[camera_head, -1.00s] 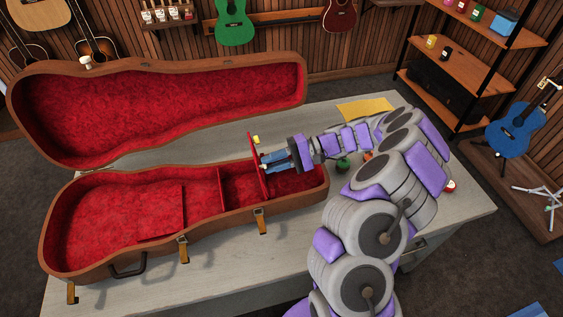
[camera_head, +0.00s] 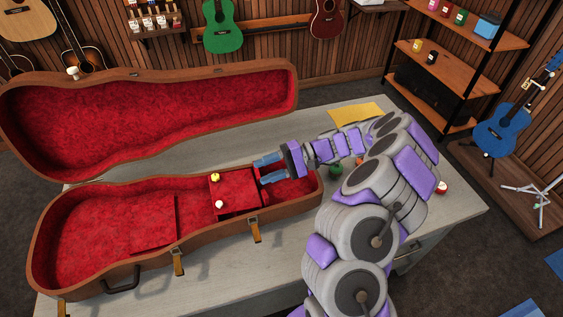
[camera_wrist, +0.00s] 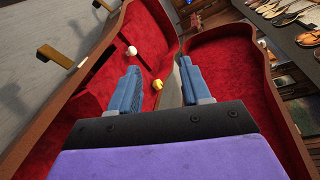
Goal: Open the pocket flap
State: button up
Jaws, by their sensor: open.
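The red pocket flap (camera_head: 238,192) lies about level over the middle of the case's lower half. A yellow knob (camera_head: 214,177) and a white knob (camera_head: 219,204) sit near its left edge. Both knobs also show in the wrist view, the yellow one (camera_wrist: 157,84) between my fingers and the white one (camera_wrist: 131,51) to their left. My gripper (camera_head: 266,171) is open and empty, just right of the flap, above the right end of the case. Whether a finger touches the flap is unclear. The compartment right of the flap is partly hidden by my gripper.
The open brown case (camera_head: 100,278) rests on a grey table (camera_head: 345,148), its lid (camera_head: 150,115) leaning back behind. A yellow cloth (camera_head: 355,114), a green item (camera_head: 336,169) and a red-and-white item (camera_head: 441,187) lie near my arm. Shelves (camera_head: 460,65) stand at the right.

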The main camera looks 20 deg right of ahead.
jog(key=d+r+p, duration=0.3)
jog(key=d+p, duration=0.8)
jog(key=d, duration=0.6)
jog(key=shift+r, duration=0.15)
dwell(0.6)
